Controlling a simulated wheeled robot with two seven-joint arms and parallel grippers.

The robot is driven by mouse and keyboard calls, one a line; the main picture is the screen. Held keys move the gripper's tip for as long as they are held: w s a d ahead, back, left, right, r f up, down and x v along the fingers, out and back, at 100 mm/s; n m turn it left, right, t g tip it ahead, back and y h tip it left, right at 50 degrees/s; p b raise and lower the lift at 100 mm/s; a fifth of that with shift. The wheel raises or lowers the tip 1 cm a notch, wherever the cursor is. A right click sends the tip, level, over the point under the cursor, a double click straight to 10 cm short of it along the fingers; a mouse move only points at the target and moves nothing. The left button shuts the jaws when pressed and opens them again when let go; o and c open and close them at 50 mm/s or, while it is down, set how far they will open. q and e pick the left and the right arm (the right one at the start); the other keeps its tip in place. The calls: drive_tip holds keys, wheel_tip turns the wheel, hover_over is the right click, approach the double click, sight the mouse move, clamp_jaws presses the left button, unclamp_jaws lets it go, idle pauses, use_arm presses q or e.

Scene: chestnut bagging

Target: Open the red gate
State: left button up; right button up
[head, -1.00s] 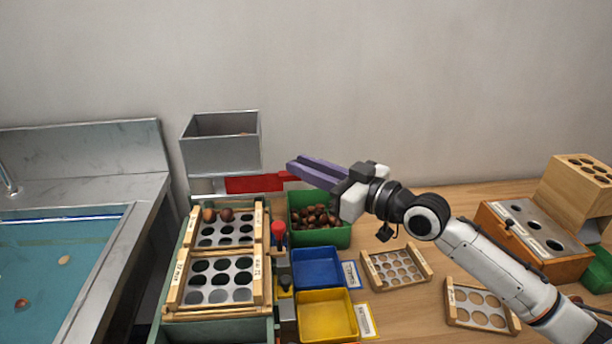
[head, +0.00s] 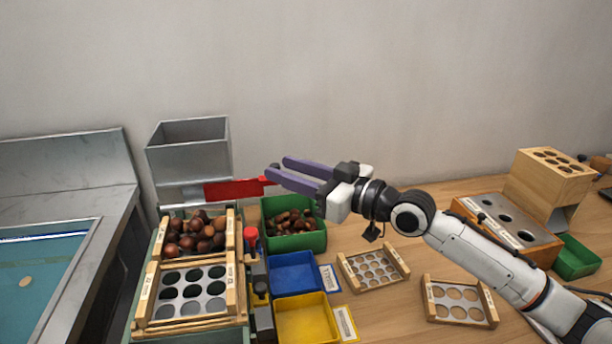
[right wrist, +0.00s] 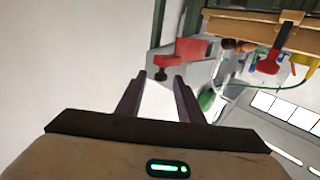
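The red gate (head: 233,190) is a flat red slide under the grey metal hopper (head: 190,160), sticking out to its right. Several chestnuts (head: 198,232) lie heaped on the upper part of the rack below. My right gripper (head: 279,168) has its two purple fingers apart and empty, with the tips by the gate's right end; I cannot tell if they touch it. In the right wrist view, the red gate (right wrist: 182,51) is beyond the open fingers (right wrist: 160,78). My left gripper is not in view.
A green bin (head: 297,240) of chestnuts stands below my right gripper, with blue (head: 293,272) and yellow (head: 306,318) trays in front. A red-knobbed part (head: 250,240) stands beside the rack. A sink (head: 40,262) is at the left.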

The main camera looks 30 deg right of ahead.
use_arm(q)
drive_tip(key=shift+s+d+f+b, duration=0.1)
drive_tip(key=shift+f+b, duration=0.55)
drive_tip(key=shift+b, duration=0.25)
use_arm(e)
drive_tip(key=v, duration=0.9)
drive_tip(key=shift+s, duration=0.35)
drive_tip(key=shift+d, duration=0.15)
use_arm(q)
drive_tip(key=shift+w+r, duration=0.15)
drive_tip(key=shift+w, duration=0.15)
